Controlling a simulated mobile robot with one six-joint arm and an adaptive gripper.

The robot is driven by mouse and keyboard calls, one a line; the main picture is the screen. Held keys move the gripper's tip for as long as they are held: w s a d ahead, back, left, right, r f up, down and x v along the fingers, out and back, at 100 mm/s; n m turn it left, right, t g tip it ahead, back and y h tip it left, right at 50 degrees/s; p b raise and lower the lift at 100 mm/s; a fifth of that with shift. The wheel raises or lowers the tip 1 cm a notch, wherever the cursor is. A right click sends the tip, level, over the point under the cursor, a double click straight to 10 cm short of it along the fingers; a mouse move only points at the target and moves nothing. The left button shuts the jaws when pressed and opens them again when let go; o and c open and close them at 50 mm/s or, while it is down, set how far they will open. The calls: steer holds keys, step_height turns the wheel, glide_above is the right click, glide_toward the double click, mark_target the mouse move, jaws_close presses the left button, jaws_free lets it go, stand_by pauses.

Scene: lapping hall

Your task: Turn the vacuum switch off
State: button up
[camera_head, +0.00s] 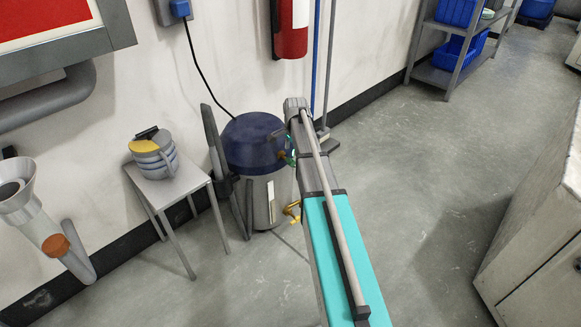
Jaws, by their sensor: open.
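The vacuum (255,145) stands on the floor against the wall, with a dark blue domed top over a pale metal drum. A black cable runs from it up to a blue plug on the wall. A long teal and grey link of my arm reaches up from the bottom and covers the vacuum's right side. I cannot make out the vacuum switch or its position. Small teal and orange details show at the vacuum's right edge, partly covered by the link. My gripper cannot be made out in this view.
A small grey table (180,186) with a grey and yellow device (152,152) stands left of the vacuum. A red extinguisher (291,28) hangs above. A grey shelf (447,78) with blue bins stands at the back right. A pale cabinet (530,235) is at right. Floor between is clear.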

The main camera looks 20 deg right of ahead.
mark_target(291, 162)
steer(key=shift+w+f+b, duration=0.2)
steer(key=shift+f+b, duration=1.4)
steer(key=shift+f, duration=0.15)
steer(key=shift+w+f+b, duration=0.15)
steer(key=shift+f+b, duration=1.45)
steer(key=shift+f, duration=0.15)
steer(key=shift+c, duration=0.2)
jaws_close()
